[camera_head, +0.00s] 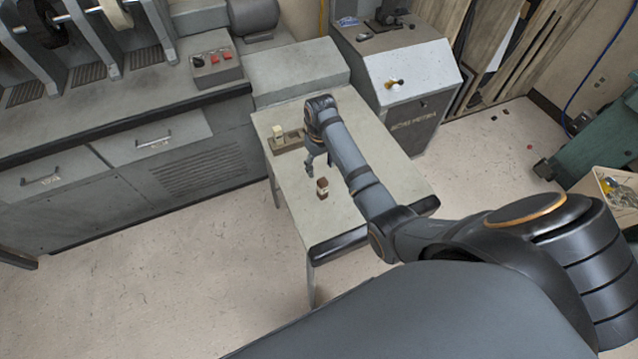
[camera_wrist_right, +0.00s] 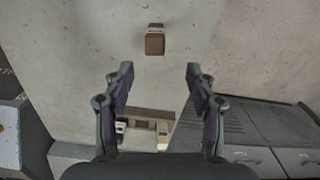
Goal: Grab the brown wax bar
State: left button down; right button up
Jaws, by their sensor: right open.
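The brown wax bar (camera_head: 322,187) is a small block with a pale band, on the grey table (camera_head: 328,222). It also shows in the right wrist view (camera_wrist_right: 155,41), at the top centre, beyond my fingertips. My right gripper (camera_head: 309,166) is over the table, just to the upper left of the bar in the head view. In the right wrist view my right gripper (camera_wrist_right: 158,72) has its two fingers wide apart with nothing between them. My left gripper does not show.
A shallow tray (camera_head: 290,143) with a pale block (camera_head: 278,131) and other small items lies at the table's back left. A grey machine with drawers (camera_head: 150,143) stands to the left. A grey cabinet (camera_head: 405,80) stands behind right. The table's front left is clear.

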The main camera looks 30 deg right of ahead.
aim_at(323, 181)
jog(key=f, duration=0.4)
jog(key=shift+s+f, duration=0.3)
jog(key=shift+s, duration=0.05)
jog(key=shift+w+d+f, duration=0.1)
jog(key=shift+f, duration=0.25)
jog(key=f, duration=0.4)
jog(key=shift+w+d+b, duration=0.1)
jog(key=shift+d+b, duration=0.2)
jog(key=shift+w+f, duration=0.1)
jog(key=shift+f, duration=0.35)
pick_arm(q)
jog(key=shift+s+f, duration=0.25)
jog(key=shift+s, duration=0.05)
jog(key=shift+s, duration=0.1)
pick_arm(e)
jog(key=shift+r, duration=0.1)
jog(key=shift+c, duration=0.2)
jog(key=shift+c, duration=1.1)
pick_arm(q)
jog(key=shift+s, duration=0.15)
pick_arm(e)
grip_shut()
